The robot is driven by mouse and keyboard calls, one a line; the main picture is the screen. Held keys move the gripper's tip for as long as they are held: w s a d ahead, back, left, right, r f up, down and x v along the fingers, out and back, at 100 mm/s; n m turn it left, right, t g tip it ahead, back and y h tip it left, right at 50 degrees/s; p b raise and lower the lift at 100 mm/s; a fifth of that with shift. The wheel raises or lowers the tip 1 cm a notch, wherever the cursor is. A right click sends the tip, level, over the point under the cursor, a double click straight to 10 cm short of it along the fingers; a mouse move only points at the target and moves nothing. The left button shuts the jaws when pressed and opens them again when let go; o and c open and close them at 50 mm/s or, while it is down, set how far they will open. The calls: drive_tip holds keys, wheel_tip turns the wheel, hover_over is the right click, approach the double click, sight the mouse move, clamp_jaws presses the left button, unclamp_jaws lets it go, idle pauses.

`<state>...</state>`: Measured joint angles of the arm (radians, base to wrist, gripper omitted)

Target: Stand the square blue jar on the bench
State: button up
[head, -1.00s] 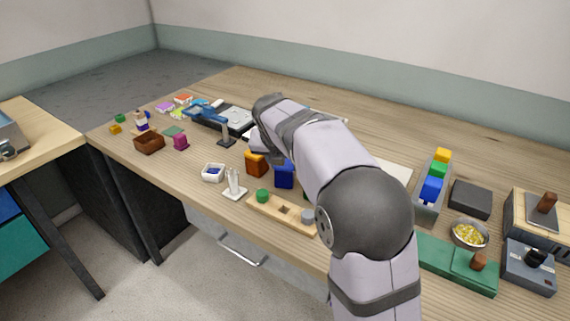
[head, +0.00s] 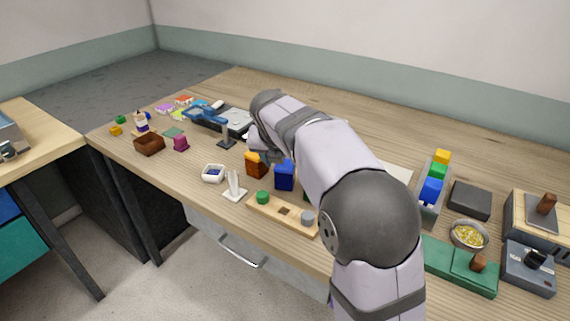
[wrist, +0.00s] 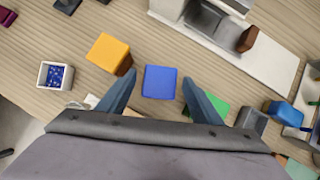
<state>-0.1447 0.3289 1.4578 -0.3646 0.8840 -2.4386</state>
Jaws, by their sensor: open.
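The square blue jar (head: 284,177) stands on the wooden bench, beside an orange block-like jar (head: 256,166). In the wrist view the blue jar (wrist: 160,82) shows its square top, just beyond and between my fingertips. My gripper (wrist: 157,88) is open, with one finger on each side of the blue jar and nothing held. I cannot tell how far above the jar the fingertips are. In the head view my arm hides most of the gripper.
The orange jar (wrist: 110,53) is close to the left finger. A green object (wrist: 213,106) lies near the right finger. A white dish with blue bits (head: 213,173) and a white stand (head: 235,187) are to the left. A wooden board (head: 272,211) lies in front.

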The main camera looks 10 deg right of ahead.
drive_tip(key=v, duration=1)
drive_tip(key=shift+p, duration=0.4)
drive_tip(key=shift+s+r, duration=0.1)
drive_tip(key=s+d+f+m+g+y+p, duration=0.1)
drive_tip(key=s+f+m+g+p, duration=0.2)
drive_tip(key=s+m+p, duration=0.5)
drive_tip(key=s+d+f+m+g+y+p, duration=0.1)
drive_tip(key=s+f+m+p, duration=0.5)
drive_tip(key=s+m, duration=1.4)
drive_tip(key=d+m+g+p, duration=0.1)
drive_tip(key=m+g+p, duration=0.1)
drive_tip(key=m+p, duration=0.1)
